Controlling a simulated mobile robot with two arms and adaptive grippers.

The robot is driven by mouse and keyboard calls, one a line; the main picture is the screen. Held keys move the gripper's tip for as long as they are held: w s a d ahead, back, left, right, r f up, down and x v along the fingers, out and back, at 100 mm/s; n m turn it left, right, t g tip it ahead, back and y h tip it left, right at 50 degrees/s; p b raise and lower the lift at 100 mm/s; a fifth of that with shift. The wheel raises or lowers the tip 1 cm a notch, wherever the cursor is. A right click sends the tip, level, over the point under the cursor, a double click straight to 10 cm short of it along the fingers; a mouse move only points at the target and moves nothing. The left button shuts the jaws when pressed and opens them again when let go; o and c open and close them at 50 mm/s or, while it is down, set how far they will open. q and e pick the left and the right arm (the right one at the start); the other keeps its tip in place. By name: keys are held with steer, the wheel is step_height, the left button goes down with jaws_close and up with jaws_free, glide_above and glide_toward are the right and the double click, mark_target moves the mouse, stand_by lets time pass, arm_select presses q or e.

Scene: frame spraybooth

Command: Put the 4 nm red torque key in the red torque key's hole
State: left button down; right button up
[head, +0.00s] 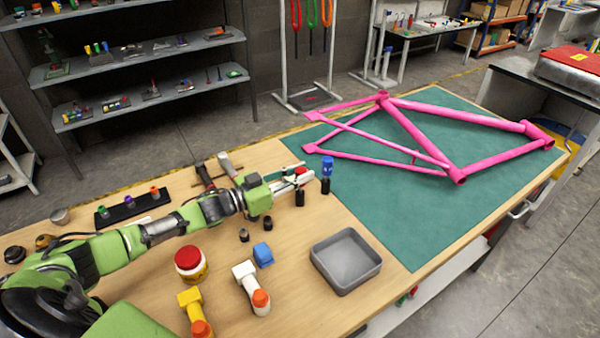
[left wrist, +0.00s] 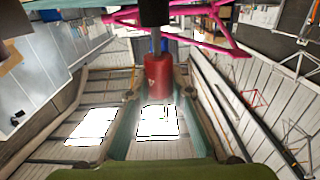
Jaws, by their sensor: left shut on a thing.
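The red torque key (head: 302,173) has a red head and a black lower part. My left gripper (head: 298,175) is shut on its red head, which also shows between the fingers in the left wrist view (left wrist: 159,76). The key looks upright; I cannot tell if its lower end touches the table. A blue torque key (head: 327,166) stands just right of it. A black rack (head: 142,206) at the table's left holds green, purple and orange keys. The red key's hole cannot be made out. My right gripper is not in view.
A grey tray (head: 346,262) stands at the front right. A red-lidded jar (head: 191,264), a white bottle (head: 246,275), a yellow bottle (head: 190,300) and a blue block (head: 263,255) are near my arm. A pink frame (head: 420,110) lies on the green mat (head: 385,215).

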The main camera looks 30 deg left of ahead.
arm_select(q)
steer(key=c, duration=1.9)
jaws_free()
steer(key=shift+o, duration=0.4)
steer(key=shift+f, duration=0.1)
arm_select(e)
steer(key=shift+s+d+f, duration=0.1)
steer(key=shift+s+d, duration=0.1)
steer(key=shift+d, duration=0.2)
arm_select(q)
steer(key=shift+s+a+f+b, duration=0.1)
steer(key=shift+s+f+b, duration=0.1)
steer(key=shift+b, duration=0.15)
steer(key=b+v, duration=0.1)
steer(key=v, duration=0.6)
step_height(320, 180, up, 8)
steer(key=shift+r, duration=0.15)
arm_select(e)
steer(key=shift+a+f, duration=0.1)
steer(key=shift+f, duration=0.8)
